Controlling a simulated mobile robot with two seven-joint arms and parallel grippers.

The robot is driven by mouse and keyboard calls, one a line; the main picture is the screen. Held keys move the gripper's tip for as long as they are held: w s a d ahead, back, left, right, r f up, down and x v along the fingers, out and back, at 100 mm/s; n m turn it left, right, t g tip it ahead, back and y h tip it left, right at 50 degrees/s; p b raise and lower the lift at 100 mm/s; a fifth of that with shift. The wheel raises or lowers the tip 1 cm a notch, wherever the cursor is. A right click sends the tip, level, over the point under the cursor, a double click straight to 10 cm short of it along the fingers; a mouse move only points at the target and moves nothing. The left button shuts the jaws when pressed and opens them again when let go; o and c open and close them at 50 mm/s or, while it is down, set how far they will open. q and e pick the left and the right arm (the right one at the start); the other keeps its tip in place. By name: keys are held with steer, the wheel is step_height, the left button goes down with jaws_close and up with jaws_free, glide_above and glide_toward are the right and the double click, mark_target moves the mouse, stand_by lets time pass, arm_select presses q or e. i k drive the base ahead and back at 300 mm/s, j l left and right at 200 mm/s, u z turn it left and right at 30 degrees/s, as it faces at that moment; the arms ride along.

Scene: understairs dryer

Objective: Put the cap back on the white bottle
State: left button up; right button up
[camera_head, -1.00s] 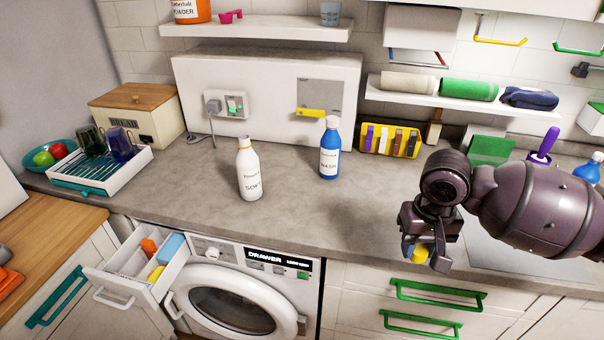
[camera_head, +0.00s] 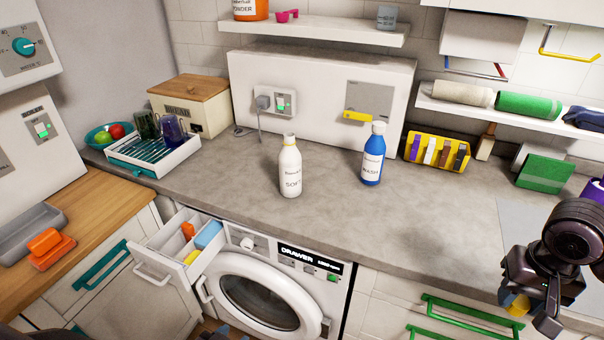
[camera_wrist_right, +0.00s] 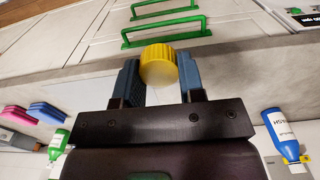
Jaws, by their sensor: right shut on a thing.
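The white bottle (camera_head: 290,172) stands upright on the grey counter above the washing machine. Its narrow white neck shows no yellow cap on it. My right gripper (camera_head: 531,308) is at the lower right, in front of the counter's edge and well to the right of the bottle. It is shut on a yellow cap (camera_head: 516,304). In the right wrist view the ridged yellow cap (camera_wrist_right: 158,66) sits between the two blue-grey fingers of the right gripper (camera_wrist_right: 160,78).
A blue bottle (camera_head: 373,154) stands right of the white one. The detergent drawer (camera_head: 180,252) is pulled out at the lower left. A dish rack (camera_head: 152,156) stands at the left.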

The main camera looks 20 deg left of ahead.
mark_target(289, 159)
steer(key=k+j, duration=0.1)
steer(key=j, duration=0.3)
steer(key=k+j, duration=0.1)
steer(key=j, duration=0.3)
steer(key=k+j, duration=0.1)
steer(key=j, duration=0.25)
steer(key=k+j, duration=0.1)
steer(key=j, duration=0.3)
